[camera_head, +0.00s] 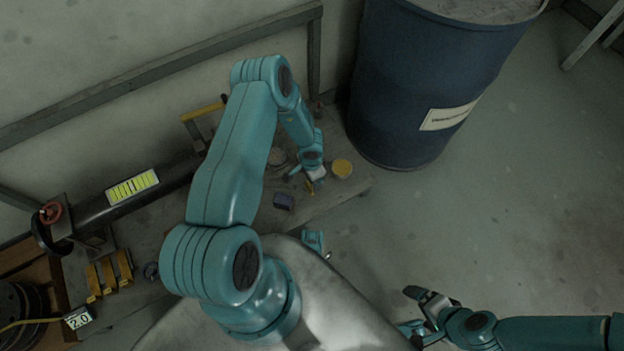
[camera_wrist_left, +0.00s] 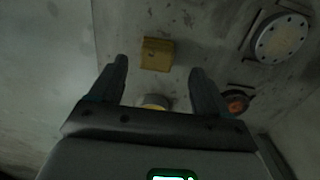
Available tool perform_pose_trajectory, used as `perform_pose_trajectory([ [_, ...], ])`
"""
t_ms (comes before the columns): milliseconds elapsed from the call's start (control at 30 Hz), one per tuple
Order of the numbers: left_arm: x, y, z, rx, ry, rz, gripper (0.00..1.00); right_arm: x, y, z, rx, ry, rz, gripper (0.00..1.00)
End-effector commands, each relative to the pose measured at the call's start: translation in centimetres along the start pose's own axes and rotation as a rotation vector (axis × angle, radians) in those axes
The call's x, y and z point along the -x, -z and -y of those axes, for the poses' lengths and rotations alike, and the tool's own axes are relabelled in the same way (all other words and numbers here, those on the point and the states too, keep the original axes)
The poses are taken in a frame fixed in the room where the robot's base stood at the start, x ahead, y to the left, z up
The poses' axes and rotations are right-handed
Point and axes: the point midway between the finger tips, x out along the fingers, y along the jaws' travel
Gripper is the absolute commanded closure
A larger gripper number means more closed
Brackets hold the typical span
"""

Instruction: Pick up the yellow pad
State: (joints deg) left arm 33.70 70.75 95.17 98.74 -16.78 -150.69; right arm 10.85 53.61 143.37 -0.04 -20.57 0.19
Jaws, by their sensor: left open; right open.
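The yellow pad (camera_wrist_left: 157,54) is a small block lying on the grey bench top in the left wrist view. In the head view a small bit of yellow (camera_head: 311,188) shows beside my left gripper (camera_head: 305,181), mostly hidden by it. My left gripper (camera_wrist_left: 159,68) is open and empty. Its fingers point toward the bench, and in its wrist view the pad appears between and just beyond the fingertips. I cannot tell the exact height left above it. My right gripper (camera_head: 411,311) is open and empty over the floor at lower right.
A large blue barrel (camera_head: 432,75) stands behind. Yellow brackets (camera_head: 108,273) and a red-handled valve (camera_head: 52,212) are at left.

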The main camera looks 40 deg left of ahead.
Motion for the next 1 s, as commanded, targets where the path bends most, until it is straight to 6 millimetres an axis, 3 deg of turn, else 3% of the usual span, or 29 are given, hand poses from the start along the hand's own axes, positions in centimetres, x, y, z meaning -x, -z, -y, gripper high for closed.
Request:
perform_pose_trajectory([
  [300, -4.9, 0.1, -0.3, 0.001, 0.0, 0.0, 0.23, -2.4, 0.6, -1.3, -0.016, -0.002, -0.016, 0.07],
  [533, -4.9, 0.2, -0.3, 0.001, 0.001, -0.001, 0.23, -2.2, 0.7, -1.2, -0.017, -0.002, -0.017, 0.07],
  [567, -4.9, 0.2, -0.3, 0.001, 0.001, -0.001, 0.3, -2.2, 0.7, -1.2, -0.017, -0.002, -0.017, 0.07],
  [700, -4.8, 0.2, -0.3, 0.001, 0.001, -0.001, 0.76, -2.2, 0.7, -1.2, -0.017, -0.002, -0.017, 0.07],
  [733, -4.8, 0.2, -0.3, 0.001, 0.001, -0.001, 0.8, -2.2, 0.7, -1.2, -0.017, -0.002, -0.017, 0.07],
  [800, -4.8, 0.2, -0.3, 0.001, 0.001, -0.001, 0.85, -2.2, 0.7, -1.2, -0.016, -0.002, -0.017, 0.07],
  [1000, -4.7, 0.2, -0.3, 0.001, 0.001, -0.001, 0.85, -2.1, 0.6, -1.2, -0.016, -0.002, -0.016, 0.07],
])
